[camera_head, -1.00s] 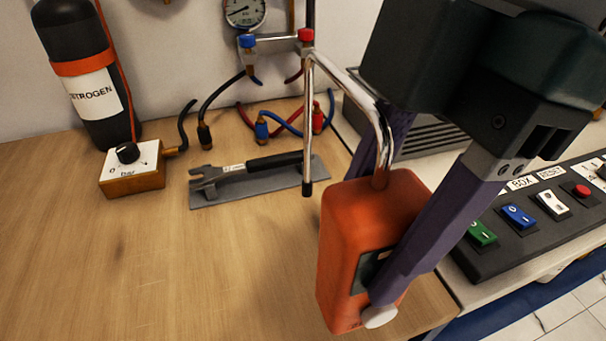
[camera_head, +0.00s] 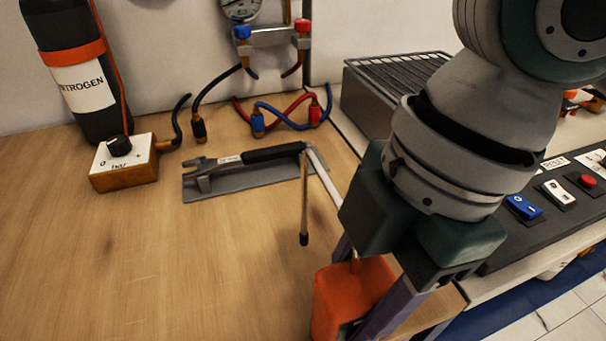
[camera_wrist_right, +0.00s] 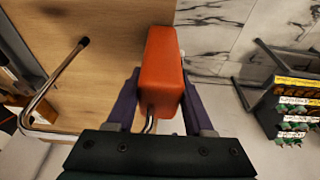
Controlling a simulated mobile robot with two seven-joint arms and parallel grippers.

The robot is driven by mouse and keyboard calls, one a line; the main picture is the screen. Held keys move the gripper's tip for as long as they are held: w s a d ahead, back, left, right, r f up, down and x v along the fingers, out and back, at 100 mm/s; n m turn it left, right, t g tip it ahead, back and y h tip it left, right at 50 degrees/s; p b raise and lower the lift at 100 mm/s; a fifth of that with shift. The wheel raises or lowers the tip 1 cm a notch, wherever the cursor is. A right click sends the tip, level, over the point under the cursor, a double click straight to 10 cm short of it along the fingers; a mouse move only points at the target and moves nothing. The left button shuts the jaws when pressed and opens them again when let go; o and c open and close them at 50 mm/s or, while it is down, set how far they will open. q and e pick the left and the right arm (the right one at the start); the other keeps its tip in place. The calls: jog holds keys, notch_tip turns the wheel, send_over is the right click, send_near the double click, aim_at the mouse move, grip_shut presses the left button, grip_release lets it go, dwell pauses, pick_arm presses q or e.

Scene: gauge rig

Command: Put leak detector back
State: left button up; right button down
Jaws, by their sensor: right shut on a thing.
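The leak detector is an orange box (camera_head: 352,288) with a bent metal probe (camera_head: 305,205) that ends in a dark tip. My right gripper (camera_head: 362,300) is shut on the orange box and holds it near the front right edge of the wooden bench. In the right wrist view the orange box (camera_wrist_right: 163,70) sits between the two purple fingers, and the probe (camera_wrist_right: 55,80) curves out to the left. The gripper and wrist hide part of the probe in the head view. My left gripper is not in view.
A wrench lies on a grey tray (camera_head: 225,188) behind the probe. A nitrogen cylinder (camera_head: 75,75), a regulator box (camera_head: 125,165) and a gauge manifold (camera_head: 270,35) with hoses stand at the back. A switch panel (camera_head: 540,225) is at right. The bench's front left is clear.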

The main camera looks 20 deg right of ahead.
jog(key=shift+f, duration=0.1)
jog(key=shift+c, duration=1.4)
grip_release()
jog(key=p+v, duration=0.2)
jog(key=v, duration=1)
jog(key=shift+p, duration=0.3)
